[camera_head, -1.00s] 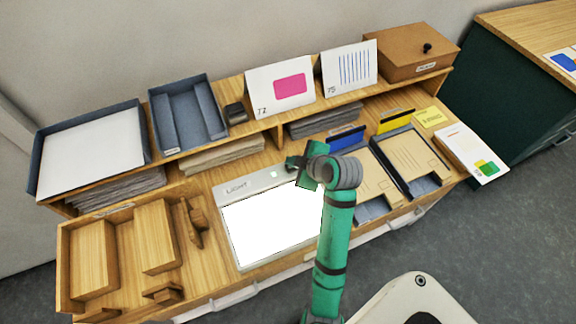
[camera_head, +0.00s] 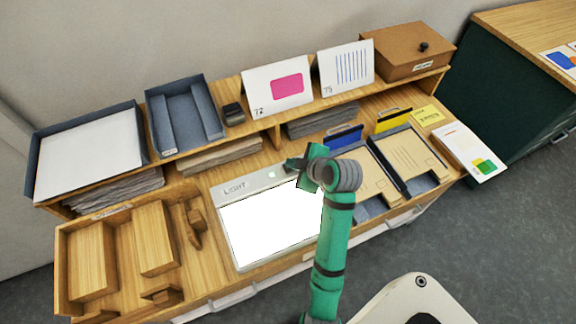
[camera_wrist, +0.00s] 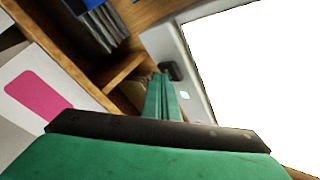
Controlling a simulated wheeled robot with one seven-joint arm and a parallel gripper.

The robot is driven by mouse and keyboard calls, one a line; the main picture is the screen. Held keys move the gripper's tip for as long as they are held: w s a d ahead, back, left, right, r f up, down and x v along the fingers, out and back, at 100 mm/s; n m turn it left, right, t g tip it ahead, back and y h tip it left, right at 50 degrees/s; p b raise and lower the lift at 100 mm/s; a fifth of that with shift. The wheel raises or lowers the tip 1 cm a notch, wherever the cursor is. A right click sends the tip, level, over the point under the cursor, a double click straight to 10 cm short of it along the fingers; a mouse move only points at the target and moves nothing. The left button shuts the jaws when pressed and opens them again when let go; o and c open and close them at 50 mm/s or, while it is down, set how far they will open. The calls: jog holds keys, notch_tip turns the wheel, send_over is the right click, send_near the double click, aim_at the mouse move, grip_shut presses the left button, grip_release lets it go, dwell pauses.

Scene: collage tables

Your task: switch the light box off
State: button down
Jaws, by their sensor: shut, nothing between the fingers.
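The light box (camera_head: 268,226) lies on the desk with its panel glowing bright white. Its grey top strip carries the word LIGHT and a small pale green lit square (camera_head: 271,175). In the wrist view the glowing panel (camera_wrist: 265,65) fills the upper right, the green square (camera_wrist: 185,95) shows on the grey strip, and a small dark switch-like part (camera_wrist: 173,71) stands on the strip. My gripper (camera_head: 290,163) is over the right end of the strip. In the wrist view its green fingers (camera_wrist: 160,78) are together and empty, with tips close to the dark part; contact cannot be told.
A wooden tray with blocks (camera_head: 125,205) stands left of the light box. Envelope trays (camera_head: 408,160) stand to its right. A raised shelf behind holds grey trays (camera_head: 185,112), cards (camera_head: 278,88) and a brown box (camera_head: 408,52). Papers lie under the shelf.

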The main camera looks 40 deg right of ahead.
jog(key=shift+w+f, duration=0.15)
jog(key=shift+f, duration=0.05)
jog(key=shift+a, duration=0.15)
jog(key=shift+s+d+r, duration=0.2)
jog(key=shift+s+r, duration=0.15)
jog(key=shift+r, duration=0.3)
jog(key=shift+a+r, duration=0.1)
